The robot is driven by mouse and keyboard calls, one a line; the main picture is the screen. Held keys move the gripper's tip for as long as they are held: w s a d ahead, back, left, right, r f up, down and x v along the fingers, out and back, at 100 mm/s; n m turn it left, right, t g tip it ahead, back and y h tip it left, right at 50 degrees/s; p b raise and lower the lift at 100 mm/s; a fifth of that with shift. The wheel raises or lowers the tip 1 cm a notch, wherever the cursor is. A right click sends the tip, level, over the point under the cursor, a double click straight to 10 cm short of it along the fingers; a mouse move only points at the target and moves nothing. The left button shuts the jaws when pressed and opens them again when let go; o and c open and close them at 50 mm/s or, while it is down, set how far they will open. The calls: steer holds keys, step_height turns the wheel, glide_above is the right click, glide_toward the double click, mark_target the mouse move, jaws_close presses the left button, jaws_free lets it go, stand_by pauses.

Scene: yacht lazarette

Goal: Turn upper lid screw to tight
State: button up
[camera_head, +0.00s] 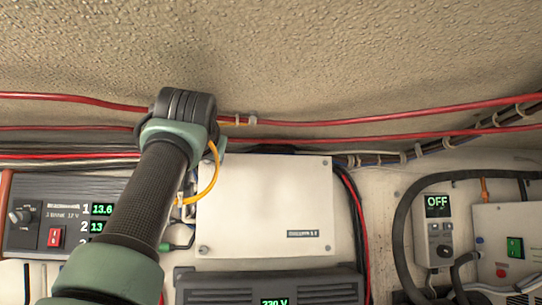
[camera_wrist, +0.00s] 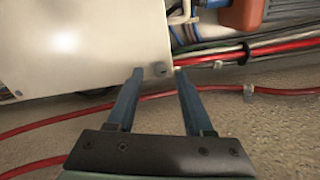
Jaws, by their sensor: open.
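The white box lid (camera_head: 265,205) is in the middle of the head view, with small screws at its visible corners, one at the lower left (camera_head: 204,250). Its upper left corner is hidden behind my arm. In the wrist view the lid (camera_wrist: 80,45) fills the upper left, and a small grey screw (camera_wrist: 159,69) sits at its corner. My gripper (camera_wrist: 158,71) is open, with one fingertip on each side of this screw. No grip on it shows; whether the fingertips touch it I cannot tell. The screw's slot direction is too small to tell.
Red cables (camera_head: 390,112) run along the wall above the box. A yellow cable (camera_head: 215,175) loops beside its left edge. A switch panel (camera_head: 40,215) is at the left, partly behind my arm. A dark 230 V unit (camera_head: 325,290) sits below; an OFF display (camera_head: 438,206) is at the right.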

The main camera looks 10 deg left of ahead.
steer(key=shift+w+a+f, duration=0.1)
steer(key=shift+w, duration=0.3)
jaws_close()
